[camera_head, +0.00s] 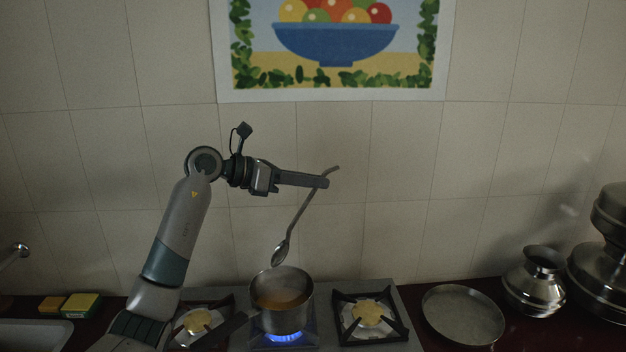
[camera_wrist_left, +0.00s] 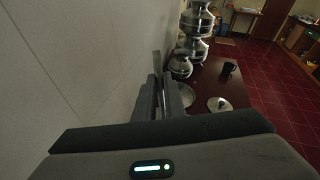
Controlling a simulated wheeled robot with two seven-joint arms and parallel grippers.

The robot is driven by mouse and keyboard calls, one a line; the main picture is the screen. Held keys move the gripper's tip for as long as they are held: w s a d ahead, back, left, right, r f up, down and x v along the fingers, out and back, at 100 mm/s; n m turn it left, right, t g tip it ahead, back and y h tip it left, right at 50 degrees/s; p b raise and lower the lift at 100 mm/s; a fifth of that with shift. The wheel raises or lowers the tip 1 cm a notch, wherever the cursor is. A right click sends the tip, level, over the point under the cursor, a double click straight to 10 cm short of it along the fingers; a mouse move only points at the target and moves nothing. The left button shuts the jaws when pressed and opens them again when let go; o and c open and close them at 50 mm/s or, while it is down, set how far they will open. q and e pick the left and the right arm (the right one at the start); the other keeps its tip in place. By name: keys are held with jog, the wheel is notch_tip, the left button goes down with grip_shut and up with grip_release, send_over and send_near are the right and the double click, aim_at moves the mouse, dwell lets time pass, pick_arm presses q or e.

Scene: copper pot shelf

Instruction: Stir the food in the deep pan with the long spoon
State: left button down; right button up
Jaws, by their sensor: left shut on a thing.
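The long spoon (camera_head: 299,218) is metal and hangs tilted, its bowl (camera_head: 281,252) low and left, its handle end up and right. My left gripper (camera_head: 321,182) is shut on the upper handle; its fingers also show in the left wrist view (camera_wrist_left: 166,97). The deep pan (camera_head: 283,318) stands on the middle burner, below the spoon, with its dark handle toward the lower left. Brownish-orange food (camera_head: 280,299) lies inside it. The spoon's bowl appears just above the pan's far rim in the head view, apart from the food. My right gripper is out of view.
A blue flame (camera_head: 284,338) burns under the pan. Empty burners (camera_head: 197,320) and (camera_head: 368,313) flank it. A flat round metal plate (camera_head: 463,314) and a metal pot (camera_head: 534,283) stand at right. Sponges (camera_head: 80,304) lie at left. A tiled wall rises behind.

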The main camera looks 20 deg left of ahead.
pick_arm(q)
jog(key=shift+f+b, duration=0.6)
jog(key=shift+f, duration=0.65)
notch_tip(320, 180, down, 11)
jog(key=b, duration=0.8)
jog(key=shift+f, duration=0.1)
jog(key=shift+w+a, duration=0.1)
jog(key=shift+w, duration=0.05)
